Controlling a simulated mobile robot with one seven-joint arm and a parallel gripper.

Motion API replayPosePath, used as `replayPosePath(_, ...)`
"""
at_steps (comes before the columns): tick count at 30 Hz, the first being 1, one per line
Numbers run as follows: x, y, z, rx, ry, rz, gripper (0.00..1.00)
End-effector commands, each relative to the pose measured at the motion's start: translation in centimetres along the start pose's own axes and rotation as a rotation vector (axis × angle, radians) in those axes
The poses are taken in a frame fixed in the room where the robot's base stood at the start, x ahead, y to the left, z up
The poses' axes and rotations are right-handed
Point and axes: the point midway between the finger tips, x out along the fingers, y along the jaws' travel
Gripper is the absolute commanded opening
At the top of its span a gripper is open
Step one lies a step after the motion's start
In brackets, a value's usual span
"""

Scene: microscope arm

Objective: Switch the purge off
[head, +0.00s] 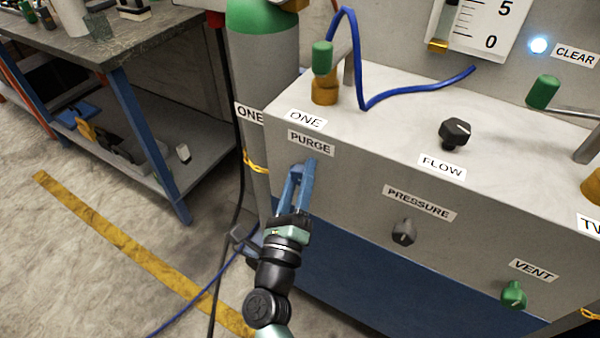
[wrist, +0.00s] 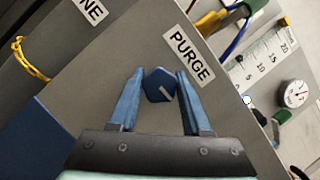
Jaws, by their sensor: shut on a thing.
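The purge knob (wrist: 158,84) is a small blue faceted knob with a white pointer line, on the grey front panel. It sits below the PURGE label (head: 311,142), which also shows in the wrist view (wrist: 190,55). In the wrist view the pointer line runs toward the lower right of the knob. My gripper (head: 305,172) has its blue fingers on either side of the knob, and in the wrist view (wrist: 158,80) they are shut on it. In the head view the fingers mostly hide the knob.
The panel also has a grey PRESSURE knob (head: 403,232), a green VENT knob (head: 514,294) and a black FLOW knob (head: 456,132) on top. A lit CLEAR lamp (head: 539,45) is at the upper right. A green-topped cylinder (head: 262,60) stands left of the panel, near a workbench (head: 100,50).

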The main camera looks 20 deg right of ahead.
Motion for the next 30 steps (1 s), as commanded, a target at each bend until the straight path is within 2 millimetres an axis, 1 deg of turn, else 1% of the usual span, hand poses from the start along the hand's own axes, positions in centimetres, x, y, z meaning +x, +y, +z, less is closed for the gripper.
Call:
replayPosePath(5,0.09,-0.37,0.2,-0.075,0.003,0.031,0.0)
replayPosePath(11,0.19,-0.63,0.41,-0.215,0.003,0.09,0.0)
replayPosePath(30,0.2,-0.67,0.5,-0.775,0.003,0.325,0.0)
